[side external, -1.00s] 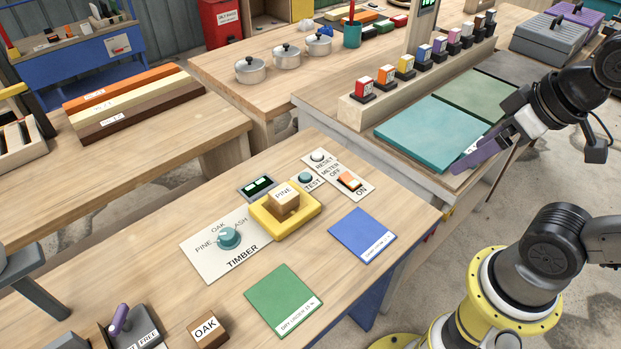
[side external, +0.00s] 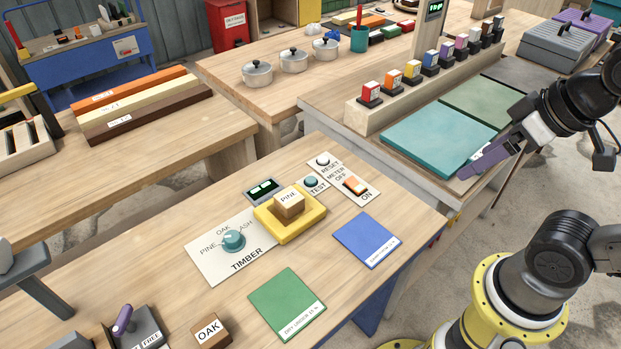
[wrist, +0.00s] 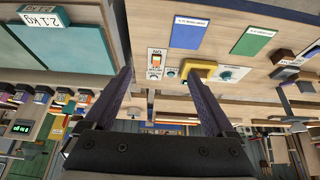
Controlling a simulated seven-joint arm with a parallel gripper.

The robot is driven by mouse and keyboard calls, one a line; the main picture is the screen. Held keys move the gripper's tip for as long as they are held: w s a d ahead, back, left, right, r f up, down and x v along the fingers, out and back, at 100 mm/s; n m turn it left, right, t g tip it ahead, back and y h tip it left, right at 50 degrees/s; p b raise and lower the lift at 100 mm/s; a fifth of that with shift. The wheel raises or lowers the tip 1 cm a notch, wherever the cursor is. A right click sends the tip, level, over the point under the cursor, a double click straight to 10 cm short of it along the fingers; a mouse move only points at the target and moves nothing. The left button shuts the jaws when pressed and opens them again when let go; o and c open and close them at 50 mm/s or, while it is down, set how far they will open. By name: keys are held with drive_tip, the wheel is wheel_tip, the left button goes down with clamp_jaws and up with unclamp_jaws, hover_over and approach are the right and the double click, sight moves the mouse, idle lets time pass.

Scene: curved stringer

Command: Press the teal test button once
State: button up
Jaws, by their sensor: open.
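The teal test button (side external: 311,182) sits on a small white plate labelled TEST, behind and right of the yellow meter cradle (side external: 290,228). A wooden block marked PINE (side external: 288,204) rests in the cradle. My gripper (side external: 478,168) is up and to the right of the button, well apart from it, near the teal mat. It is open and empty. In the wrist view its two purple fingers (wrist: 160,95) stand wide apart.
A white reset button (side external: 322,160) and an orange meter switch (side external: 354,184) stand close to the test button. A teal timber dial (side external: 233,239) is at the left. Blue (side external: 367,239) and green (side external: 287,304) mats lie in front. A small dark display (side external: 262,190) stands behind the cradle.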

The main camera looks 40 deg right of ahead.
clamp_jaws()
idle(1.5)
